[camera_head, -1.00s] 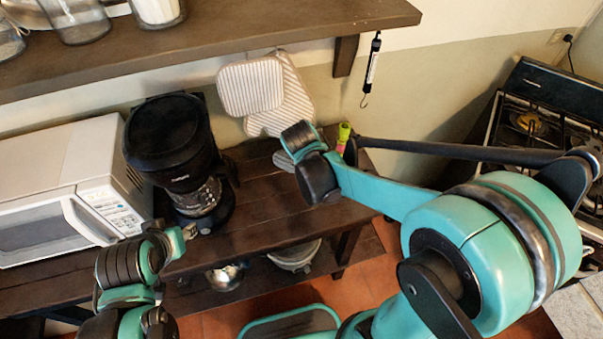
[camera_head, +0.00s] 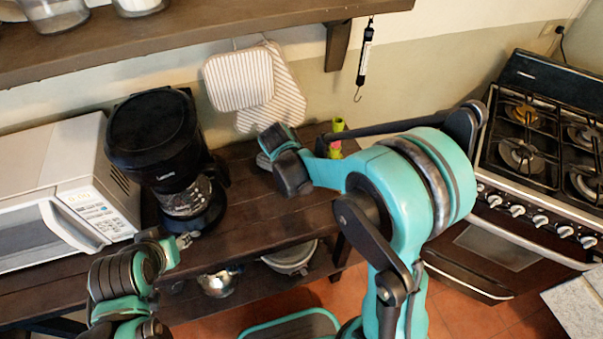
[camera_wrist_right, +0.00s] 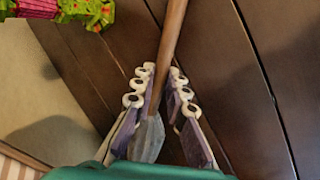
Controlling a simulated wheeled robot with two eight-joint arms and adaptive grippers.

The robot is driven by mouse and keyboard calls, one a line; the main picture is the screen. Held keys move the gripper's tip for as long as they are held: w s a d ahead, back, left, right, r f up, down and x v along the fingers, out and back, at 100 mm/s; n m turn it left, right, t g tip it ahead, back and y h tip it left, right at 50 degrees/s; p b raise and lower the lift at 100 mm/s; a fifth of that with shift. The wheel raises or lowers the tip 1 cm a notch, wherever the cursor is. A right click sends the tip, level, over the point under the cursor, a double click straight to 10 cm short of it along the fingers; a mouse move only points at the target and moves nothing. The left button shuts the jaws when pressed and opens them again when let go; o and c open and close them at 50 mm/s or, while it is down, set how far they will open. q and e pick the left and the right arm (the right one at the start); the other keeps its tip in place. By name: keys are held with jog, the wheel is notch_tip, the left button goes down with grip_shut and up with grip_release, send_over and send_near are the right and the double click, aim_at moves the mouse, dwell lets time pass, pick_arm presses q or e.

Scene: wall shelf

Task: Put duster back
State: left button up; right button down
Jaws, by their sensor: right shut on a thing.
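A brown wooden handle with a blue-grey end, apparently the duster's (camera_wrist_right: 172,35), runs between the fingers of my right gripper (camera_wrist_right: 162,72) in the right wrist view. The gripper is shut on it. The handle's upper end runs out of the frame, and no duster head shows. In the head view my right wrist is over the back right of the wooden table, and it mostly hides the gripper and the handle. My left gripper (camera_head: 186,240) is in front of the coffee maker, and its finger opening is too small to judge.
A green and pink item (camera_head: 337,132) stands at the table's (camera_head: 245,215) back right; it also shows in the right wrist view (camera_wrist_right: 85,10). The coffee maker (camera_head: 160,140) and microwave (camera_head: 60,185) stand left. Pot holders (camera_head: 240,80) and a black hook tool (camera_head: 366,50) hang behind. The stove (camera_head: 530,150) is right.

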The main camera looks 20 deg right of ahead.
jog(key=shift+f, duration=0.2)
jog(key=c, duration=1.5)
grip_release()
jog(key=shift+c, duration=0.2)
jog(key=shift+r, duration=0.3)
jog(key=p+v, duration=0.4)
jog(key=v, duration=0.7)
jog(key=s+d+r+m+t+y, duration=0.1)
jog(key=s+d+r+m+t, duration=0.1)
jog(key=s+m, duration=0.2)
jog(key=s+d+r+m+t+y, duration=0.2)
jog(key=s+m, duration=0.3)
jog(key=s, duration=0.5)
jog(key=shift+s+r+y, duration=0.3)
jog(key=shift+s+r, duration=0.1)
jog(key=shift+r, duration=0.1)
